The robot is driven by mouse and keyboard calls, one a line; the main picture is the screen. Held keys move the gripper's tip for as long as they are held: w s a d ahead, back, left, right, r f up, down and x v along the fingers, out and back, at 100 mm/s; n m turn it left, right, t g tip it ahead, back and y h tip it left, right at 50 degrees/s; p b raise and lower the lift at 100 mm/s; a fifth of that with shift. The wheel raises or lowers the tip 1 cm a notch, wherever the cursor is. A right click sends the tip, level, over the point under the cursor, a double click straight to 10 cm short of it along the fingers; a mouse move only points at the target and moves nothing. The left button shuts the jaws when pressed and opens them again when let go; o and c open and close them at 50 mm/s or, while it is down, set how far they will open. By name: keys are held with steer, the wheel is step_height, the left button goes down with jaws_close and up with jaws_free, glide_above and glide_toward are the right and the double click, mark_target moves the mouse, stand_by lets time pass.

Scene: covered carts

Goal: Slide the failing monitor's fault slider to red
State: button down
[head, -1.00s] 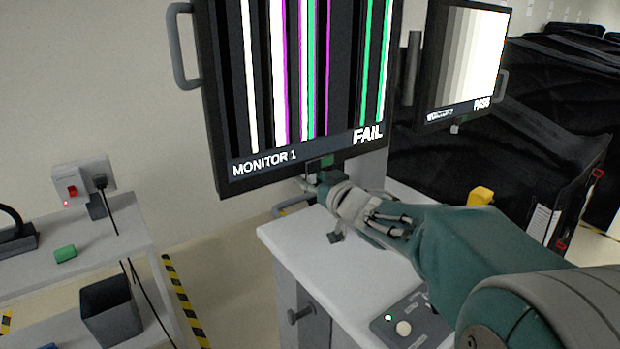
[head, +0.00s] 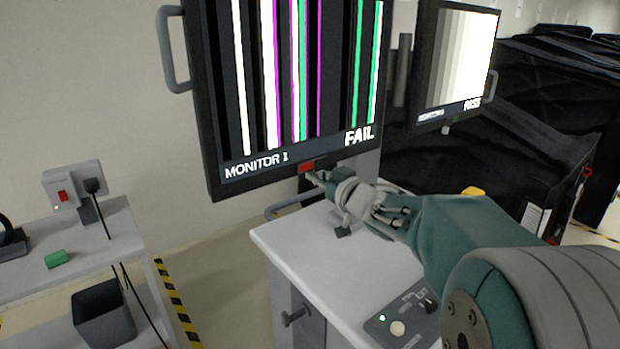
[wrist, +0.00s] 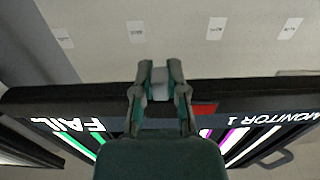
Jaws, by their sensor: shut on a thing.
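Monitor 1 (head: 290,85) shows coloured vertical stripes and the word FAIL in the head view. A red patch (head: 306,168) of its fault slider shows at the bottom edge, and no green shows there. The red patch also shows in the wrist view (wrist: 205,108), beside my fingers. My gripper (head: 318,178) is at the slider, just right of the red. In the wrist view my gripper (wrist: 160,75) is shut on a small pale grey piece, which looks like the slider tab. My fingers partly hide the slider. Monitor 2 (head: 455,65) shows grey bars and PASS.
A white cart (head: 335,255) with a control panel (head: 410,318) stands below my arm. A side shelf (head: 110,225) on the left holds a green block (head: 56,259) and a switch box (head: 72,185). Black covered carts (head: 530,110) fill the right. Floor is visible between shelf and cart.

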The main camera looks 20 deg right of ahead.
steer(key=c, duration=0.6)
jaws_free()
steer(key=shift+w+d, duration=0.1)
steer(key=shift+d, duration=0.05)
steer(key=shift+c, duration=0.2)
steer(key=v, duration=1.2)
steer(key=shift+h, duration=0.3)
